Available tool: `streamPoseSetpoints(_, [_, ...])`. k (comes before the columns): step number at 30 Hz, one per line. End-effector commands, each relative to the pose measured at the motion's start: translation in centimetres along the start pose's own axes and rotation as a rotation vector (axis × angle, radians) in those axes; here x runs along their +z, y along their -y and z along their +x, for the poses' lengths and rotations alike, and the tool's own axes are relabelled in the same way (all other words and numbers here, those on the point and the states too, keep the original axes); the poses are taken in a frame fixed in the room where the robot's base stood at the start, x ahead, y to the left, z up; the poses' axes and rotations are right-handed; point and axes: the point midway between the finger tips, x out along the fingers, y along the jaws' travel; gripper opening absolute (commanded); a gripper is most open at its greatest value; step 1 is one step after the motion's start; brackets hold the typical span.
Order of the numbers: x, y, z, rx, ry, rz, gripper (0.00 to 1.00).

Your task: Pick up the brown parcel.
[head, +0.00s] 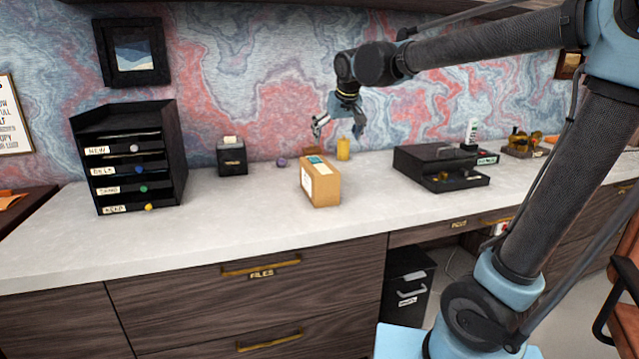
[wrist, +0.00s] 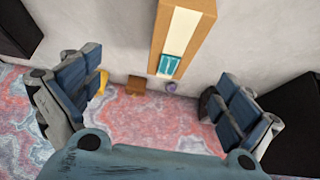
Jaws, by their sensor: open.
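The brown parcel (head: 321,184) stands upright on the pale desk top, with a white label on its side and a light strip with a teal patch on top. In the wrist view the parcel (wrist: 182,30) is at the top, beyond the fingers and slightly right of the midline between them. My gripper (head: 338,127) is open and empty, above the desk toward the wall, higher than the parcel and apart from it. In the wrist view its two fingers (wrist: 152,105) are spread wide at left and right. The parcel's far side is hidden in the head view.
A yellow candle-like object (head: 343,149), a small brown block (head: 312,151) and a purple ball (head: 282,162) stand behind the parcel. A black box (head: 232,156) and black file drawers (head: 130,160) are left. A black tray unit (head: 440,167) is right. Desk before the parcel is clear.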

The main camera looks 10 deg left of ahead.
Motion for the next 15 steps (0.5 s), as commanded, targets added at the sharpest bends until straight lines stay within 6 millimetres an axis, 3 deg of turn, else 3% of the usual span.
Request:
streamPoseSetpoints(1, [-0.7,1.2,0.0,-0.01,-0.007,-0.011,0.98])
streamPoseSetpoints(5, [-1.7,2.8,0.3,-0.02,-0.018,-0.022,0.98])
streamPoseSetpoints(15, [-1.9,2.9,5.2,-0.02,-0.02,-0.021,0.98])
